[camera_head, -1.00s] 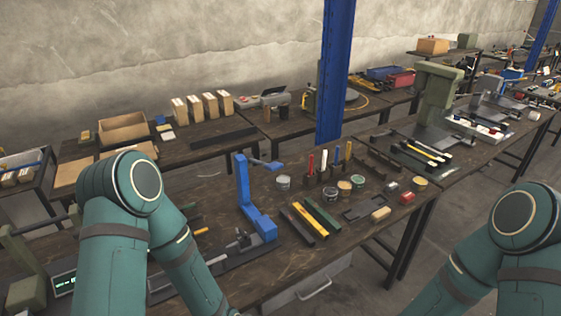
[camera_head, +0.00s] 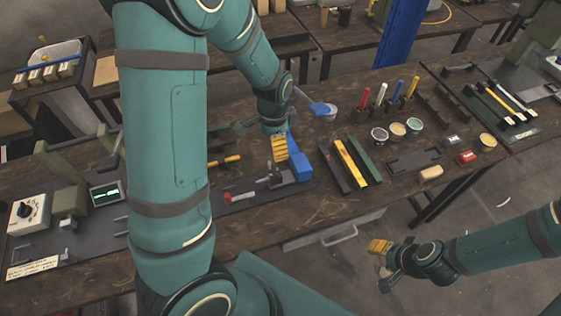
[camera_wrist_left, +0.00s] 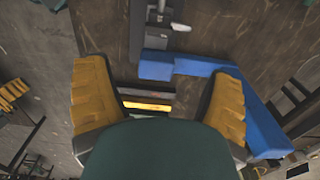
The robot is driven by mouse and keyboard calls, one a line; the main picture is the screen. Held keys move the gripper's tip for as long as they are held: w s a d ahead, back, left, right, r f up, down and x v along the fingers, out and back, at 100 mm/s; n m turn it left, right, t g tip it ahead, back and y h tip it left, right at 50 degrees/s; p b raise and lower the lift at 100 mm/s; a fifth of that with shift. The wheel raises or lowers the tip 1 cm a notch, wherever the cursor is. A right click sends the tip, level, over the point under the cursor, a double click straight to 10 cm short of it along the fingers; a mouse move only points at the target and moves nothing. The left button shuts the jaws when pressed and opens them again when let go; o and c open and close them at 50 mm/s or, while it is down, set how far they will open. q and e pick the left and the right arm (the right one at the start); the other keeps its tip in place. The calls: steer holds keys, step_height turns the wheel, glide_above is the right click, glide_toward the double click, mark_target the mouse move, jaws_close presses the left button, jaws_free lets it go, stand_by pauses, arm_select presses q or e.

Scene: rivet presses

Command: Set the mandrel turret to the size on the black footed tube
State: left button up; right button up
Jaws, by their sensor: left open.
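My left gripper (camera_head: 279,148) is open and empty, above or beside the blue press (camera_head: 300,165). A black bar (camera_head: 332,170) lies beside a yellow one and a green one. Another black bar with end pieces lies on the right-hand mat. I cannot tell which is the footed tube; no size is readable. My right gripper (camera_head: 379,248) hangs off the table's front.
A white dial box (camera_head: 29,212) and a small green screen (camera_head: 106,194) stand at the left. Upright colored handles (camera_head: 381,94) and several small tins (camera_head: 397,130) stand behind the bars. My left arm hides much of the left bench. A drawer handle (camera_head: 340,235) juts out in front.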

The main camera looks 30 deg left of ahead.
mark_target(275, 169)
arm_select(q)
step_height(275, 169, down, 13)
steer(key=shift+s+f+b, duration=0.1)
steer(key=shift+b, duration=0.75)
steer(key=c, duration=1.2)
